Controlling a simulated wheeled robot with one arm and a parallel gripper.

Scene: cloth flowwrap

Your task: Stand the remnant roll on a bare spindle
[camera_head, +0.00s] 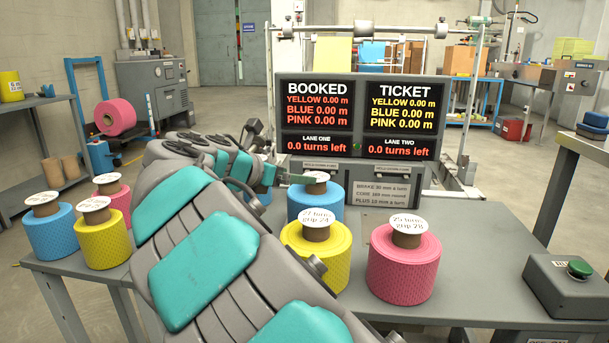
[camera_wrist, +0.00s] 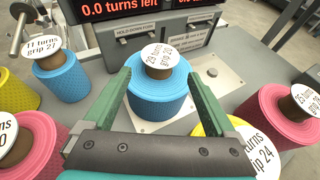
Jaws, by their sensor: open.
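A blue roll (camera_head: 316,207) with a white label on its brown core stands upright in front of the display. In the wrist view this blue roll (camera_wrist: 158,95) stands on a pale plate (camera_wrist: 145,126) between my gripper's (camera_wrist: 160,82) two green fingers, which are spread wide and not closed on it. Nearer stand a yellow roll (camera_head: 316,257) labelled 27 turns, grip 24, and a pink roll (camera_head: 403,268) labelled 25 turns. A smaller blue roll (camera_wrist: 62,82) reads 11 turns, grip 27.
At the bench's left are a blue roll (camera_head: 50,232), a yellow roll (camera_head: 102,238) and a pink roll (camera_head: 116,205). The display (camera_head: 357,118) stands behind the middle. A green-button box (camera_head: 567,287) sits at the right, with clear bench top (camera_head: 478,265) beside it.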

